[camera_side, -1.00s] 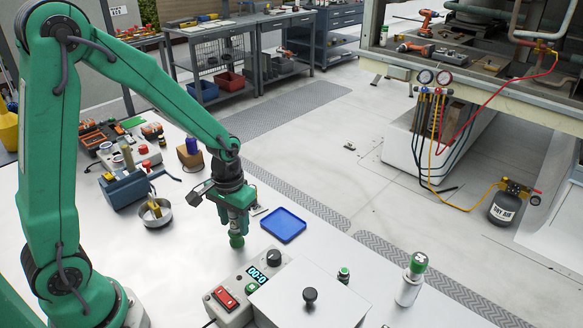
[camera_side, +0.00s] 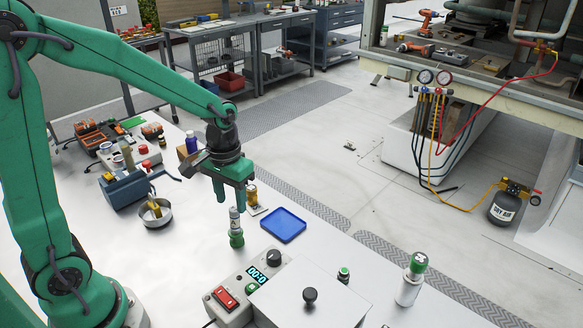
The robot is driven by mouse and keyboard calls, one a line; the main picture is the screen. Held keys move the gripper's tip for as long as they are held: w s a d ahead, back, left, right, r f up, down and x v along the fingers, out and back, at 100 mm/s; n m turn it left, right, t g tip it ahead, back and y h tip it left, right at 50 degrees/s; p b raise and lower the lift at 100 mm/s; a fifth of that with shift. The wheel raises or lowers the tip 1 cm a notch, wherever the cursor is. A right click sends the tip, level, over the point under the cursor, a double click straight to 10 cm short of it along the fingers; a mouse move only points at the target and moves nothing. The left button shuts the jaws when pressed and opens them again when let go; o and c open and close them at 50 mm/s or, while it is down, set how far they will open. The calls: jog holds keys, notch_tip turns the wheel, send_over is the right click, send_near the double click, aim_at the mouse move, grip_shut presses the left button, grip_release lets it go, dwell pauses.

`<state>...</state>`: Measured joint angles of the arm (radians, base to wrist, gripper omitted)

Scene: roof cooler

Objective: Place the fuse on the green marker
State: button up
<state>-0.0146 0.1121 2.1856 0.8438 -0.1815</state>
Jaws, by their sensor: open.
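The fuse (camera_side: 234,219), a small grey cylinder, stands upright on the white bench. Its lower end meets a small green round piece (camera_side: 236,240), which looks like the green marker. The fuse appears to rest on it, though the exact contact is too small to tell. My gripper (camera_side: 231,201) is open and empty just above the fuse.
A blue tray (camera_side: 283,226) lies right of the fuse, and an amber bottle (camera_side: 251,195) stands behind my gripper. A control box (camera_side: 245,284) with a red switch is in front. A metal bowl (camera_side: 156,214) and blue vise (camera_side: 125,189) are left. Bench left of the fuse is clear.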

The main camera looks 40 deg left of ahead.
aim_at(232, 210)
notch_tip(232, 210, up, 5)
jog(key=shift+r, duration=0.15)
jog(key=shift+r, duration=0.1)
dwell(0.7)
jog(key=s+r+m+t, duration=0.2)
jog(key=s+r+t, duration=0.3)
jog(key=s, duration=0.6)
jog(key=shift+s+d+r+t, duration=0.25)
jog(key=shift+s+r+t, duration=0.05)
jog(key=shift+r, duration=0.95)
